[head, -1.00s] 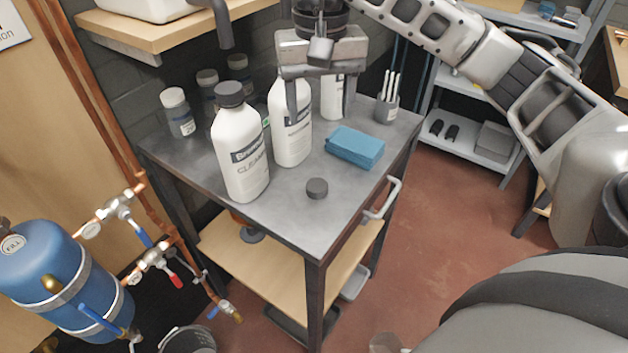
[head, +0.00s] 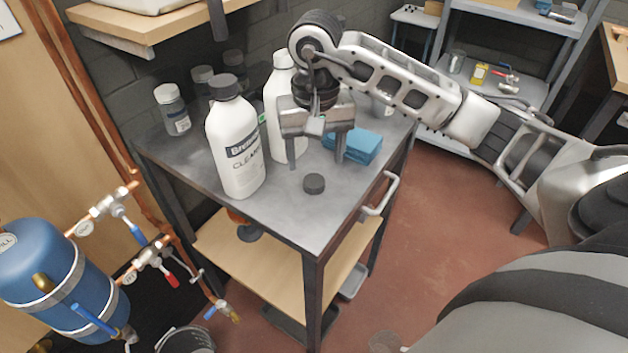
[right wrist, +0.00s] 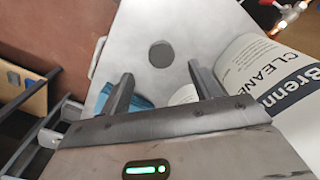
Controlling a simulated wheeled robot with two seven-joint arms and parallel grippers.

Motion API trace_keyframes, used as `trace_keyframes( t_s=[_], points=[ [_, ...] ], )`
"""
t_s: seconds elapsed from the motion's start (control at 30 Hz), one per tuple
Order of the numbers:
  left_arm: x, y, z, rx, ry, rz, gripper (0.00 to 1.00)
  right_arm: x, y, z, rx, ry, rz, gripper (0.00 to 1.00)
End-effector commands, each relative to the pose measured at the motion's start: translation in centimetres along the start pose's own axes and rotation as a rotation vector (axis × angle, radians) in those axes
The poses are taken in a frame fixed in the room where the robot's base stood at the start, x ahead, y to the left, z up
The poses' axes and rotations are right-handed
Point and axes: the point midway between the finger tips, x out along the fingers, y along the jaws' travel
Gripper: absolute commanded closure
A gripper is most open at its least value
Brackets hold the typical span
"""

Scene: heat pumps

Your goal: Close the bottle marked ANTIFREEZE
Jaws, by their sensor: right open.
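A loose dark round cap (head: 314,183) lies on the grey cart top; it also shows in the right wrist view (right wrist: 161,53). My right gripper (head: 317,158) is open and empty, pointing down above the cart, a little behind the cap and apart from it. A white bottle (head: 274,125) with a bare white neck stands just left of the gripper, its label hidden. In front of it stands a white bottle marked CLEANER (head: 236,145) with a dark cap on. No ANTIFREEZE label is readable. My left gripper is out of view.
A blue folded cloth (head: 357,146) lies behind the gripper on the cart (head: 285,218). Several small jars, one of them (head: 172,108), stand at the back left. A drawer handle (head: 383,193) sticks out on the right. The cart's front corner is clear.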

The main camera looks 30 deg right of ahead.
Motion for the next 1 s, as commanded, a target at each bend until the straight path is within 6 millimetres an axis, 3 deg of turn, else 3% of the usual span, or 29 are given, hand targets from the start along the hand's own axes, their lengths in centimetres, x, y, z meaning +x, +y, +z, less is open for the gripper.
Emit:
trace_keyframes(
  t_s=[0.27,0.6,1.0],
  points=[
    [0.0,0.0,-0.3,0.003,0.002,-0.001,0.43,0.5,-0.1,0.1,0.000,-0.004,0.001,0.37],
    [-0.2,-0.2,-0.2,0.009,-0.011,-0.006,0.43,4.9,-0.2,0.2,0.000,-0.004,0.000,0.37],
    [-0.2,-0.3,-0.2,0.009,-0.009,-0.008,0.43,5.2,-0.2,0.1,0.000,-0.001,0.000,0.40]
  ],
)
